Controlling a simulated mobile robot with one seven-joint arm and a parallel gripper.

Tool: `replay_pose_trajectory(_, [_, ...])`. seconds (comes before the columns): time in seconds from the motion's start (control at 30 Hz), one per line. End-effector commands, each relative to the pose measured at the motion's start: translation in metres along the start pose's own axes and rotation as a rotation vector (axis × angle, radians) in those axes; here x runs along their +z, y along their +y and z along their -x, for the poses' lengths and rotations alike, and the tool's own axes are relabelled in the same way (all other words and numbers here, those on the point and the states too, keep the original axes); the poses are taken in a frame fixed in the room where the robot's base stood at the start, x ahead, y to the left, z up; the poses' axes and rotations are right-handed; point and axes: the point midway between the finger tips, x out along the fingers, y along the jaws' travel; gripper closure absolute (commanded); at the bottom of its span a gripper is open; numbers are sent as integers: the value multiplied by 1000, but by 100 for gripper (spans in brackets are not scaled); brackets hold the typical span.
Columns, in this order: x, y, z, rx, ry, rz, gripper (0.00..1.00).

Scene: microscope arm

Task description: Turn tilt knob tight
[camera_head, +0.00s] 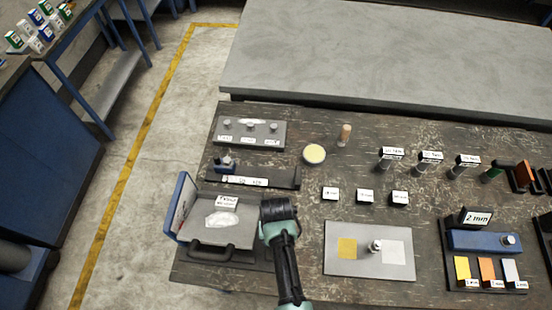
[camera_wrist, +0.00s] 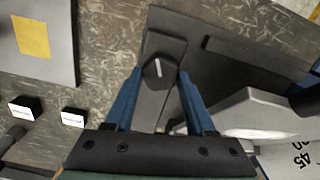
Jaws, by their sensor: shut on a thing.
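The tilt knob (camera_wrist: 157,75) is dark with a short white line on its top. It sits on a dark block in the wrist view, between the blue fingers of my gripper (camera_wrist: 160,80), which is shut on it. In the head view my gripper (camera_head: 278,211) is at the right side of the tilt device, and it hides the knob. The device has a grey plate (camera_head: 240,236) with a pale patch, a white label (camera_head: 228,201), a dark handle and a blue upright panel (camera_head: 180,207) on its left. A white scale with numbers (camera_wrist: 300,158) shows in the wrist view.
A mat with a yellow square (camera_head: 347,247) and a small knob lies to the right. Small labelled blocks (camera_head: 365,195) stand beyond it. A long black holder (camera_head: 253,177) and a grey panel with knobs (camera_head: 250,131) lie behind the device.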

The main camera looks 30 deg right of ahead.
Motion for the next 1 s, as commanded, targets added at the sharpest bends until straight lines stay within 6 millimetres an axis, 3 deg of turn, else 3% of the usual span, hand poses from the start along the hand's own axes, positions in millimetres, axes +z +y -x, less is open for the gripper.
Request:
replay_pose_trajectory(0.5, [0, 1, 1, 0, 0, -372, 100])
replay_pose_trajectory(1.0, [0, 2, 0, 0, 2, -462, 100])
